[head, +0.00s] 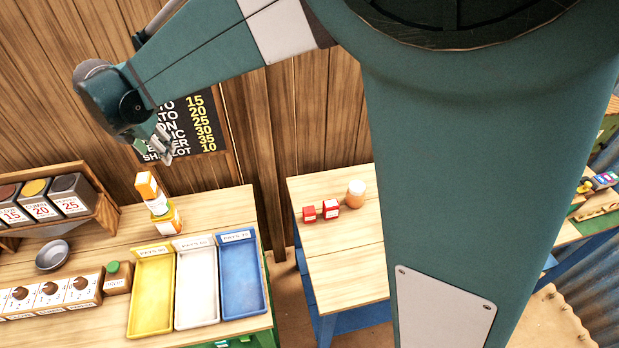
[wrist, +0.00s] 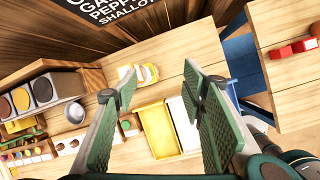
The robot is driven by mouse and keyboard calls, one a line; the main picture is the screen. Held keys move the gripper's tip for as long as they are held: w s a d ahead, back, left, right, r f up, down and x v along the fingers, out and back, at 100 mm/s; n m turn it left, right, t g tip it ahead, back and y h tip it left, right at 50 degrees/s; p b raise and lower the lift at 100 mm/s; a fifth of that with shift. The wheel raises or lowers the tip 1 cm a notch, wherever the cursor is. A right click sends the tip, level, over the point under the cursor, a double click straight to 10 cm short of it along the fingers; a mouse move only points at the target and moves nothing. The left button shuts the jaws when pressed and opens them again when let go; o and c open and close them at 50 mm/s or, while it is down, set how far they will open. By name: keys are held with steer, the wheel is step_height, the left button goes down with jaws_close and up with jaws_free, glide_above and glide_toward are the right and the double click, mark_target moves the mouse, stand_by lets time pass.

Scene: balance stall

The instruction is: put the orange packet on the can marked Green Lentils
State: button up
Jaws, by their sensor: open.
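The label is too small to read, so I cannot confirm Green Lentils. The pile also shows in the wrist view (wrist: 138,74), beyond the fingers. My gripper (head: 162,150) is above the pile, apart from it. In the wrist view its fingers (wrist: 150,90) are spread with nothing between them.
Yellow (head: 151,295), white (head: 197,290) and blue (head: 243,280) trays lie in front of the pile. A metal bowl (head: 52,255), a tin shelf (head: 60,205) and marked boxes (head: 50,293) stand left. Red boxes (head: 331,207) and an orange-lidded jar (head: 356,193) stand on another table.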

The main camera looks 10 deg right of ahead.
steer(key=s+d+r+m, duration=0.3)
steer(key=d+m, duration=0.2)
steer(key=d, duration=0.5)
steer(key=s+d+r+m, duration=0.2)
steer(key=s+d+m, duration=0.25)
steer(key=d, duration=0.55)
steer(key=s+d+r+m, duration=0.3)
steer(key=d+m, duration=0.3)
steer(key=d, duration=0.4)
steer(key=s+d+f+m+t, duration=0.1)
steer(key=s+d+f+m, duration=0.2)
steer(key=s+d+m, duration=0.5)
steer(key=s+d+f+m+t, duration=0.1)
steer(key=s+d+f+m, duration=0.2)
steer(key=s+d+m, duration=0.5)
steer(key=shift+s+d+t, duration=0.3)
steer(key=shift+s+d, duration=0.85)
steer(key=shift+d, duration=0.05)
